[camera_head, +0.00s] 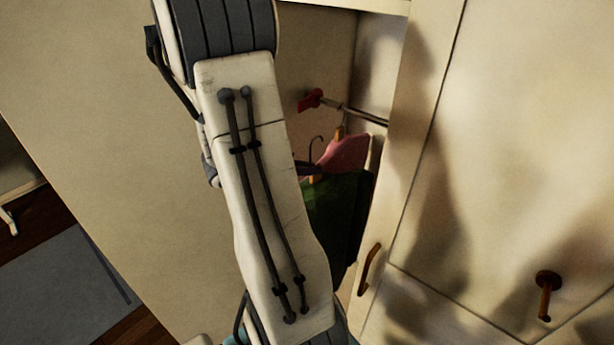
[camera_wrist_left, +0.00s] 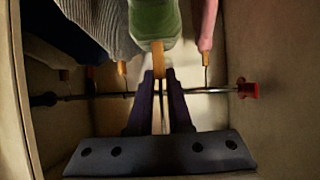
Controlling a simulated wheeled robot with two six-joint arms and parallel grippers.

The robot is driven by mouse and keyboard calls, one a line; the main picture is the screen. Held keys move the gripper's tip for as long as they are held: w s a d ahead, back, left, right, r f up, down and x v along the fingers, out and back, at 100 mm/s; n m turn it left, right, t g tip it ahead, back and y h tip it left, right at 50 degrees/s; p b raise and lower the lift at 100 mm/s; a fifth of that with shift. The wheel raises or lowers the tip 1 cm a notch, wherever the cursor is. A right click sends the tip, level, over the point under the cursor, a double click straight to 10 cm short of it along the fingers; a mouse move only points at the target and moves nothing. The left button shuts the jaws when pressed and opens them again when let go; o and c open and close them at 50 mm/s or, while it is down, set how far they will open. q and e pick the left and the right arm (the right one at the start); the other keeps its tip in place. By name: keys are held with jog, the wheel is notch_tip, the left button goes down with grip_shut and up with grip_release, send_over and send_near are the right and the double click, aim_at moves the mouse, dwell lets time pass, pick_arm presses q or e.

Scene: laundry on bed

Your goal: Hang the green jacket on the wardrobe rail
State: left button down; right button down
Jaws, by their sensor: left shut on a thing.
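The green jacket (camera_head: 337,212) hangs from a wooden hanger inside the open wardrobe, and it also shows in the left wrist view (camera_wrist_left: 153,20). My left gripper (camera_wrist_left: 160,76) is shut on the hanger's wooden neck (camera_wrist_left: 158,56). In the head view my left arm hides most of that gripper. The hanger's thin hook (camera_head: 317,146) rises above the jacket, left of the metal rail's (camera_head: 364,115) near part. The rail crosses behind my fingers in the left wrist view (camera_wrist_left: 212,91). I cannot tell whether the hook touches it. My right gripper is not in view.
A pink garment (camera_head: 346,153) hangs beside the jacket. In the left wrist view, grey (camera_wrist_left: 104,26) and dark clothes hang on the other side. A red bracket (camera_head: 310,100) holds the rail's end. Wardrobe walls and a door with a handle (camera_head: 369,268) bound the opening.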

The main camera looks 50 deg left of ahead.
pick_arm(q)
jog(key=shift+w+a+r+b, duration=0.15)
jog(key=shift+w+b, duration=0.75)
jog(key=shift+w, duration=2)
jog(key=shift+w+a+f+b, duration=0.15)
jog(key=shift+w+b, duration=0.7)
jog(key=shift+w, duration=2.05)
jog(key=w+f+b, duration=0.2)
jog(key=w+b, duration=0.2)
jog(key=w, duration=0.8)
jog(key=shift+w+a+f, duration=0.15)
jog(key=shift+w+a, duration=0.05)
jog(key=shift+a, duration=0.25)
jog(key=c, duration=0.8)
grip_release()
jog(key=shift+o, duration=0.2)
jog(key=shift+s+f, duration=0.1)
jog(key=shift+f, duration=0.1)
jog(key=v, duration=1)
jog(key=shift+s+r, duration=0.2)
